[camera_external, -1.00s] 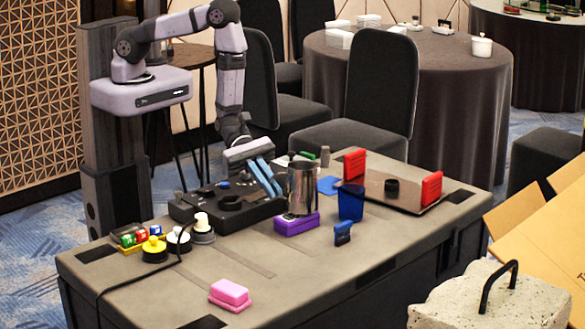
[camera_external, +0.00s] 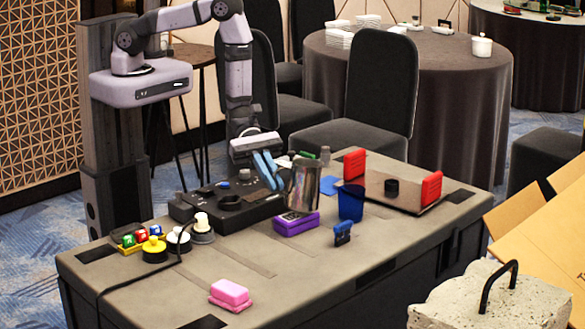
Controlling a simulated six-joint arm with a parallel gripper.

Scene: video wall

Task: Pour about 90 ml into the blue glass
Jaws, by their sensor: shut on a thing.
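My gripper (camera_external: 279,186), with blue fingers, is shut on a shiny metal pitcher (camera_external: 304,187) at the middle of the table. The pitcher leans a little to the right, its top toward the blue glass. The blue glass (camera_external: 351,204) stands upright to the right of the pitcher, with a gap between them. The pitcher's base is just above or behind a purple box; I cannot tell whether they touch. I see no stream of liquid, and the contents of both vessels are hidden.
A purple box (camera_external: 296,224) lies below the pitcher. A small dark blue object (camera_external: 342,233) stands in front of the glass. A tray with red end blocks (camera_external: 432,189) is to the right. A black device (camera_external: 190,208) sits to the left. The front right of the table is clear.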

